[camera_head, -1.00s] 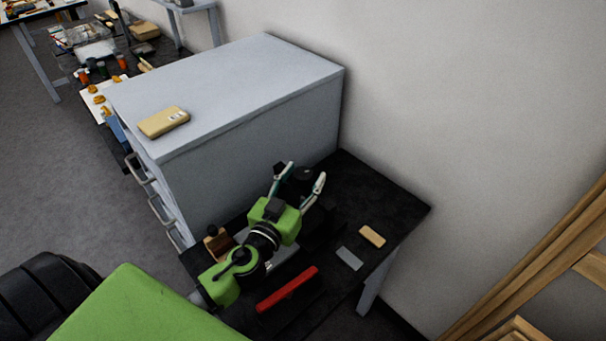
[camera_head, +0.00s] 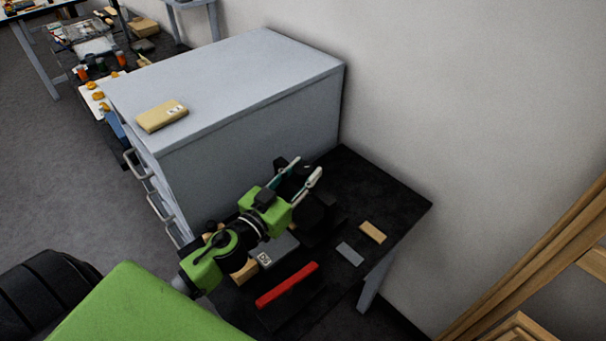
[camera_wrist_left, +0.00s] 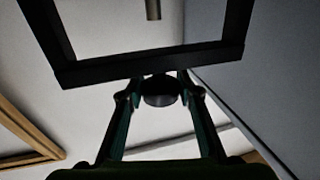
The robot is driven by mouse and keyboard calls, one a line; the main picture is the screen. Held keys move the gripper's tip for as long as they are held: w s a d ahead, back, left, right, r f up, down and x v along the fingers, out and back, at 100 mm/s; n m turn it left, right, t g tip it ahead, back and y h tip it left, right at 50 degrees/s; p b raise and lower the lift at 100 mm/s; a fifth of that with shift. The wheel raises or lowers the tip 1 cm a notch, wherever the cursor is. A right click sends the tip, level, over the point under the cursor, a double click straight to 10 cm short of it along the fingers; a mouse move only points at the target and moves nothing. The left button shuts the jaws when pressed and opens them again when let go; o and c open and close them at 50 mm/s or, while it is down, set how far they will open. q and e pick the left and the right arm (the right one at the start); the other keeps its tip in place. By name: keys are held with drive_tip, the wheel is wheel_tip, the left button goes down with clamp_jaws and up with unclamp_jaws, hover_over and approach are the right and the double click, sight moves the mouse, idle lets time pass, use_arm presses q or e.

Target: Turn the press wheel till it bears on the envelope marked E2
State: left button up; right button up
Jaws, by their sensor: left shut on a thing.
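My left gripper (camera_head: 302,172) is over the back of the dark table, its fingers on either side of a dark part of the black press (camera_head: 318,214). In the left wrist view, a round dark knob (camera_wrist_left: 160,91) sits between the fingers; it seems to be the press wheel, which the gripper is shut on. A black rectangular frame (camera_wrist_left: 150,63) spans that view. A grey flat piece with a small white label (camera_head: 265,259) lies beside the press, partly behind my arm. A tan padded envelope (camera_head: 160,117) with a label lies on the cabinet. I cannot read either label. My right gripper is out of view.
The grey cabinet (camera_head: 250,100) stands close behind the dark table (camera_head: 385,200). A red bar (camera_head: 287,285), a grey block (camera_head: 350,254) and a tan block (camera_head: 372,232) lie at the table's front and right. Wooden beams (camera_head: 540,255) lean at the right.

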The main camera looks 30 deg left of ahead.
sight(303, 167)
use_arm(q)
drive_tip(key=m+g+h, duration=0.1)
drive_tip(key=m+h, duration=0.1)
drive_tip(key=h, duration=0.1)
drive_tip(key=m+h, duration=0.2)
drive_tip(key=h, duration=0.1)
drive_tip(key=shift+a+g, duration=0.1)
drive_tip(key=shift+g, duration=0.3)
drive_tip(key=shift+m+g+h+b, duration=0.8)
drive_tip(key=shift+m+g+h, duration=0.5)
drive_tip(key=shift+h, duration=0.5)
drive_tip(key=shift+m, duration=0.3)
drive_tip(key=o, duration=1.1)
drive_tip(key=shift+o, duration=0.2)
drive_tip(key=shift+r, duration=0.15)
wheel_tip(303, 167, up, 10)
drive_tip(key=shift+f, duration=0.15)
